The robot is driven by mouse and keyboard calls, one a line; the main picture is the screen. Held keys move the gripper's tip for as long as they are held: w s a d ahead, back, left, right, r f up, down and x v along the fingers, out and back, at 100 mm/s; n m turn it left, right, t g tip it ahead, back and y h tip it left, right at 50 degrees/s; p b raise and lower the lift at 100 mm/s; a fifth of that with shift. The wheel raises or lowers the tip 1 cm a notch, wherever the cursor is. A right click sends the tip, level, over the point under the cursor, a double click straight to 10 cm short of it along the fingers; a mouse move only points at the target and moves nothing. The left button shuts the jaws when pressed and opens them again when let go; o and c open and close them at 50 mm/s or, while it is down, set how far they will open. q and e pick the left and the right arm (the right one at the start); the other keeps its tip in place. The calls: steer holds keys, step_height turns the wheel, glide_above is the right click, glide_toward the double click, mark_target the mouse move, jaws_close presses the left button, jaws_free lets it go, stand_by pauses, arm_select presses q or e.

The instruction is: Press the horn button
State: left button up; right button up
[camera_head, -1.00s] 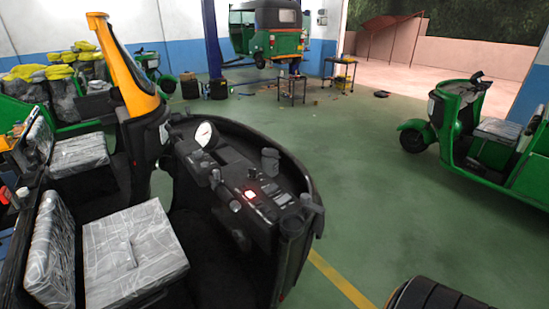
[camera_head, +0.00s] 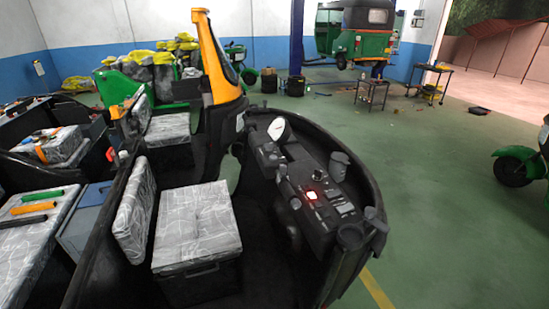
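The black rickshaw dashboard (camera_head: 318,190) is right of the picture's middle, inside the open cab. A small lit red button (camera_head: 311,195) is on the dashboard panel; I cannot read whether it is marked as the horn. A white round gauge (camera_head: 279,130) stands at the dashboard's far end. Neither of my grippers is in view.
A plastic-wrapped seat (camera_head: 195,225) faces the dashboard. Another wrapped seat (camera_head: 30,235) with coloured grips lies at the left. A yellow pillar (camera_head: 215,60) rises behind the dashboard. A green rickshaw (camera_head: 357,35) is at the back.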

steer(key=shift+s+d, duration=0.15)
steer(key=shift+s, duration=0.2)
